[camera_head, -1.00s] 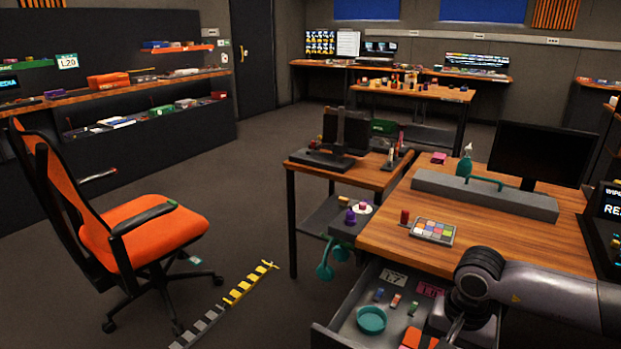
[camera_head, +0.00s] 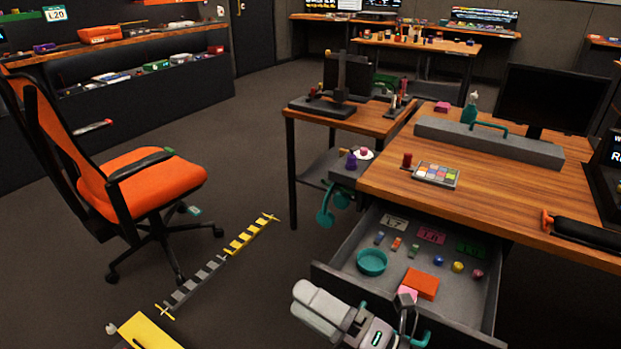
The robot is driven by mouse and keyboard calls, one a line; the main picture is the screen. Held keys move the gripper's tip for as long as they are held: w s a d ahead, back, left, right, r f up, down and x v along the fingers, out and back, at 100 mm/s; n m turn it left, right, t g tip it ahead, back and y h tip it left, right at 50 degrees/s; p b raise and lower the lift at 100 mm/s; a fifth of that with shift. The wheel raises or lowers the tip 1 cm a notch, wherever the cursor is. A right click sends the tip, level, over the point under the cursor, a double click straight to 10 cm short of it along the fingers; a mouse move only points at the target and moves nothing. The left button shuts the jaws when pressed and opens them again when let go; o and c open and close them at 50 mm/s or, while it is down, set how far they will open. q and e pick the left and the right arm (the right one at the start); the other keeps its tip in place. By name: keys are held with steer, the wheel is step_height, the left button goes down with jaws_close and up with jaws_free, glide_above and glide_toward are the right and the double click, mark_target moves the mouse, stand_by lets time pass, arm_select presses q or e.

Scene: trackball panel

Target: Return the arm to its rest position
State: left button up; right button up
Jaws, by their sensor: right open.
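My right gripper (camera_head: 402,318) is at the bottom centre of the head view, low in front of the open drawer (camera_head: 334,279). Its pale housing shows to the left, with a small green light on the part beside it. The gripper is open and I see nothing held in it. Its thin fingers overlap the drawer's front part in the picture, and whether they touch anything there is unclear. My left gripper is not in view.
The drawer holds a teal dish (camera_head: 371,262), an orange block (camera_head: 422,284) and small coloured balls (camera_head: 457,267). The wooden desk (camera_head: 490,205) carries a colour panel (camera_head: 436,174) and a monitor (camera_head: 552,99).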

steer(key=d+f+m+t+h+b, duration=0.1)
steer(key=d+f+m+t+h, duration=0.1)
steer(key=d+f+m+h, duration=0.65)
steer(key=d+f+m+t+h+b, duration=0.1)
steer(key=d+f+m+t+h, duration=0.3)
steer(key=m, duration=0.8)
steer(key=s+d+f+m+g+h+b, duration=0.1)
steer(key=s+d+f+m+g, duration=0.2)
steer(key=s+f+m, duration=0.3)
steer(key=s+d+f+m+g+h+b, duration=0.1)
steer(key=s+d+f+m+g+h, duration=0.2)
steer(key=f, duration=0.5)
step_height(320, 180, up, 12)
steer(key=s+d+m+p, duration=0.1)
steer(key=p, duration=1.3)
steer(key=shift+d+y+p, duration=0.3)
steer(key=shift+d+y, duration=0.05)
steer(key=shift+f, duration=0.1)
steer(key=shift+c, duration=0.4)
